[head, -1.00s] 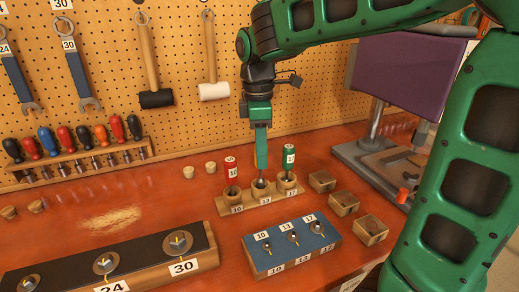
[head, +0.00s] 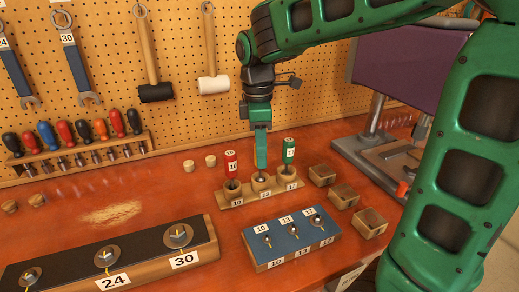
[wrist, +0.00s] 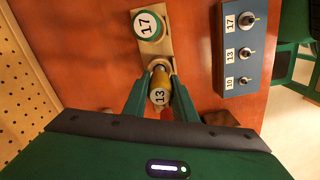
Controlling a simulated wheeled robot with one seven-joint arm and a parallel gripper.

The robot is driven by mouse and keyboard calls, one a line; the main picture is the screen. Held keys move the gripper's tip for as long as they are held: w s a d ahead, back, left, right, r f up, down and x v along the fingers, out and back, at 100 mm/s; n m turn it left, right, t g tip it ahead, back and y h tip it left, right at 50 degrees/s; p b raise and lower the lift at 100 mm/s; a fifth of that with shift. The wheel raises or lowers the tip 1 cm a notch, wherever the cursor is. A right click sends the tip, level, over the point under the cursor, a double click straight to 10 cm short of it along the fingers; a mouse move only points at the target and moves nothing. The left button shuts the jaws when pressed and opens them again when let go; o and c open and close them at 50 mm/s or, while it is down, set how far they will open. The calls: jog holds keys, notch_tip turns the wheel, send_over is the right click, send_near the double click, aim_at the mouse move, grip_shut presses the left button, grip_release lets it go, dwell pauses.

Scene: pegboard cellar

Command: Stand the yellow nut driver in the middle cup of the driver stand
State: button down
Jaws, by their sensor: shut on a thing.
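The yellow nut driver (wrist: 160,94), with a 13 on its end cap, is upright between the fingers of my gripper (wrist: 160,100). In the head view my gripper (head: 261,160) is right above the middle cup (head: 261,184) of the driver stand (head: 232,201) and hides most of the driver. Metal shows at the cup's mouth; how deep the driver sits is unclear. The red driver (head: 231,164) stands in the left cup, marked 10. The green driver (head: 289,150) stands in the right cup, marked 17, and shows in the wrist view (wrist: 148,25).
A blue-topped block (head: 285,246) with small sockets lies in front of the stand. Several small wooden boxes (head: 344,195) are at its right. A long block (head: 140,262) with large sockets is at front left. A screwdriver rack (head: 80,158) stands at the pegboard.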

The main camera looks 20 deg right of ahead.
jog(key=shift+f, duration=0.3)
jog(key=c, duration=1.4)
grip_release()
jog(key=shift+o, duration=0.2)
jog(key=shift+r, duration=5)
jog(key=shift+s, duration=0.1)
